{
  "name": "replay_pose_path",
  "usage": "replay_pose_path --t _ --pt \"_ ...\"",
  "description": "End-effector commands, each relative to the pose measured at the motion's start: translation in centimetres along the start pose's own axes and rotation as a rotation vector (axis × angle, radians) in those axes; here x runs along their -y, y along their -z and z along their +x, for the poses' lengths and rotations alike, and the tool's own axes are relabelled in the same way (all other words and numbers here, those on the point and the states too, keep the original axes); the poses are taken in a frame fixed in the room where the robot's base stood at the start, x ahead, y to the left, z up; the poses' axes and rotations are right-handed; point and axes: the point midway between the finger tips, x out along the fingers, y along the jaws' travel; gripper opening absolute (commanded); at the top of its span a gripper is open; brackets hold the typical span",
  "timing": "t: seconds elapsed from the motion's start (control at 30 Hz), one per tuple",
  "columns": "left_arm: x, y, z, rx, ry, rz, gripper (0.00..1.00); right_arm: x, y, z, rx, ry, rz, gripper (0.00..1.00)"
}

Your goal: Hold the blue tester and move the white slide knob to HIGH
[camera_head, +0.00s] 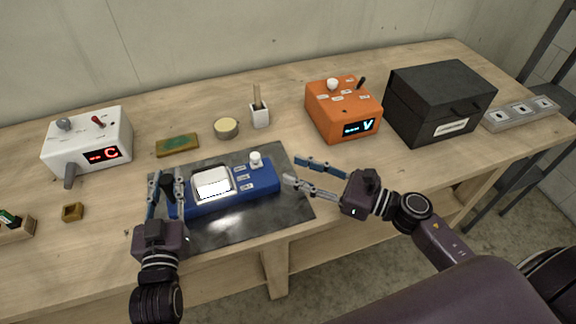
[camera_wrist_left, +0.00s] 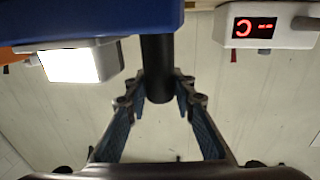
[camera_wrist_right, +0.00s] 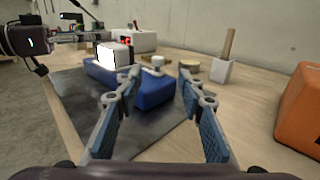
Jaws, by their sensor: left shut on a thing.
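The blue tester (camera_head: 230,197) lies on a dark mat (camera_head: 285,215), with a bright white screen and small labels too small to read. Its white slide knob (camera_head: 255,160) stands at the far right end, beside the uppermost label; it also shows in the right wrist view (camera_wrist_right: 157,61). My left gripper (camera_head: 166,182) is shut on a black handle (camera_wrist_left: 157,65) at the tester's left end. My right gripper (camera_head: 292,170) is open and empty, just right of the tester, its fingers pointing at the knob end but apart from it.
Behind the tester are a green pad (camera_head: 177,145), a round tin (camera_head: 226,128) and a white cup with a stick (camera_head: 260,116). A white box (camera_head: 88,140) stands left, an orange box (camera_head: 343,108) and a black case (camera_head: 440,100) right. The table front right of the mat is clear.

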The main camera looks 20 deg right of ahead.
Motion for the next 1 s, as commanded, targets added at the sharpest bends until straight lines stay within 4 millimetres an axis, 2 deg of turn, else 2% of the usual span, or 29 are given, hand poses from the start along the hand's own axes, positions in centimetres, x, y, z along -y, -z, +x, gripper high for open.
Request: replay_pose_path --t 0.33,0.47,0.57,0.73,0.9,1.0 --pt "0.0 0.0 0.0 0.0 -0.001 0.0 0.0 0.0 -0.1 0.0 0.002 -0.004 -0.001 0.36" --pt "-0.1 0.0 0.0 0.0 -0.001 0.0 0.0 -0.8 -1.2 1.2 0.012 -0.054 0.006 0.36" --pt "0.0 0.0 0.0 0.0 -0.001 0.0 0.0 -2.5 -2.9 3.0 0.018 -0.146 0.019 0.36" --pt "0.0 0.0 0.0 0.0 -0.001 0.0 0.0 -6.5 -6.1 6.5 -0.03 -0.366 0.044 0.36" --pt "0.0 0.0 0.0 0.0 0.0 0.0 0.0 -9.8 -7.8 8.4 -0.172 -0.548 0.05 0.36" --pt "0.0 0.0 0.0 0.0 0.0 0.0 0.0 -11.0 -8.3 9.0 -0.288 -0.618 0.043 0.36"
